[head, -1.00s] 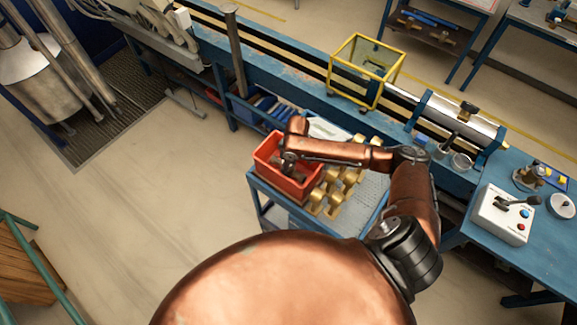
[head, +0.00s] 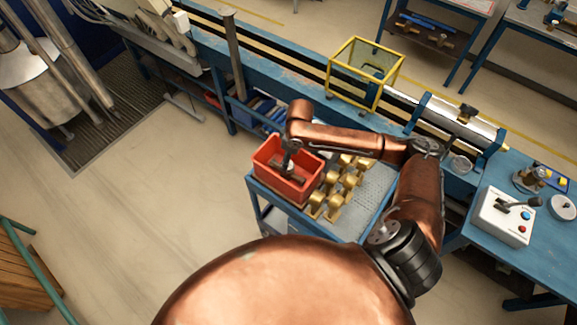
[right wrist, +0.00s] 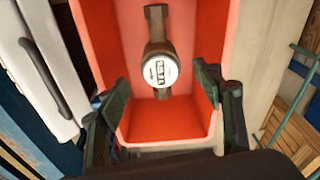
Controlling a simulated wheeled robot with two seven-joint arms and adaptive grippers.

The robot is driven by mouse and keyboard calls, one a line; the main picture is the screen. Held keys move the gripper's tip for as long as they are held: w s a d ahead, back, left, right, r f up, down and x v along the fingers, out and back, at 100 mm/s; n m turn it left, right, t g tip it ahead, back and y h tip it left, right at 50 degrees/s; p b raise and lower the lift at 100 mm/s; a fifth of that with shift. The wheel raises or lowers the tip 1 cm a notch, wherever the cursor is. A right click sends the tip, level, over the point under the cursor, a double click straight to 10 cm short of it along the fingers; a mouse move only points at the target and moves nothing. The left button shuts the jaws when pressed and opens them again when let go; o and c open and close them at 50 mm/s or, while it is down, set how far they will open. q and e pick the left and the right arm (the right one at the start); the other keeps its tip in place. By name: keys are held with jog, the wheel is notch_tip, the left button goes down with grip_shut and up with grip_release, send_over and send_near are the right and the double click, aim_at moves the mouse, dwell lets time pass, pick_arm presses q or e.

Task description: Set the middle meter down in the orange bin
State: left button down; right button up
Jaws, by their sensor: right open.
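The orange bin (head: 264,172) stands on the left end of a blue cart. In the right wrist view the bin (right wrist: 205,30) fills the middle, and one meter (right wrist: 159,68) with a round white dial and dark pipe ends lies on its floor. The meter's dial also shows in the bin in the head view (head: 290,166). My right gripper (head: 288,148) is above the bin. In the right wrist view its fingers (right wrist: 161,95) are spread wide on either side of the meter, apart from it. My left gripper is not in view.
Several brass parts (head: 334,199) stand on the cart (head: 370,200) right of the bin. A white case (right wrist: 45,65) lies beside the bin. A yellow-framed box (head: 366,72) stands on the blue bench behind. A control box (head: 503,214) is at the right.

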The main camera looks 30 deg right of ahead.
jog(key=shift+s+d+r, duration=0.1)
jog(key=shift+r, duration=0.8)
jog(key=shift+s+d+r, duration=0.1)
jog(key=shift+r, duration=0.75)
